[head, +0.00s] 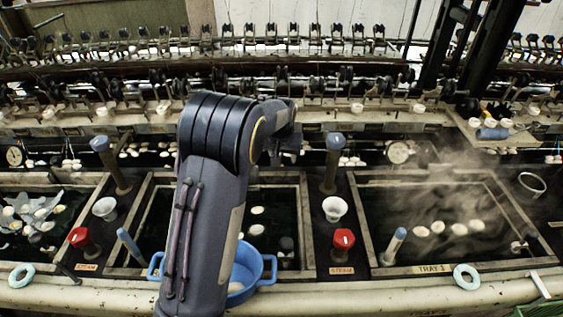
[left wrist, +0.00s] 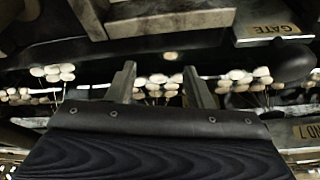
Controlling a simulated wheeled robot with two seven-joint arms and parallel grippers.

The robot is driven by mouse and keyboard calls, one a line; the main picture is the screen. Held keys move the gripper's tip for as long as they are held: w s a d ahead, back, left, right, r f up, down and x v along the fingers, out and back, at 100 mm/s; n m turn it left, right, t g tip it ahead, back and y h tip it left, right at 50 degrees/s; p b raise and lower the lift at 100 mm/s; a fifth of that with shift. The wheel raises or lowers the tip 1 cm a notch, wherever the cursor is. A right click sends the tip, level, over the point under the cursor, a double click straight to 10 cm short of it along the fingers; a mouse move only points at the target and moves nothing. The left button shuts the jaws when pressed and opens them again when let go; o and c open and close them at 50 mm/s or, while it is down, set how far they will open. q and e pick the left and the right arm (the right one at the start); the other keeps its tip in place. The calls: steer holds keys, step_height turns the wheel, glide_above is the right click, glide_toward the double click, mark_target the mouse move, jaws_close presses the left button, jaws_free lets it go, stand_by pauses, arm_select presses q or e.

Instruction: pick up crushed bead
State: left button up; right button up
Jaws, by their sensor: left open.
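My left gripper (head: 290,146) reaches past the basins to the dark strip below the reeling machine. In the left wrist view its two fingers (left wrist: 159,70) stand apart with nothing held. A small pale oval piece (left wrist: 171,55) lies on a dark surface just beyond and between the fingertips, not touching them. It may be the crushed bead, but its shape is too small to tell. In the head view I cannot make it out; my left arm covers part of that area. My right gripper is not in view.
Clusters of white cocoons on thin wires (left wrist: 158,84) hang around the fingers. A GATE plate (left wrist: 270,28) and a dark rounded bar (left wrist: 275,66) are near. In the head view, a grey-capped post (head: 334,160) stands right of the gripper; steam rises over the right basin (head: 435,262).

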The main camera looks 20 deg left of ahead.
arm_select(q)
steer(key=w+a+f, duration=0.3)
steer(key=w+f, duration=0.1)
steer(key=f, duration=0.3)
steer(key=shift+f, duration=0.25)
steer(key=shift+c, duration=0.4)
steer(key=c, duration=0.7)
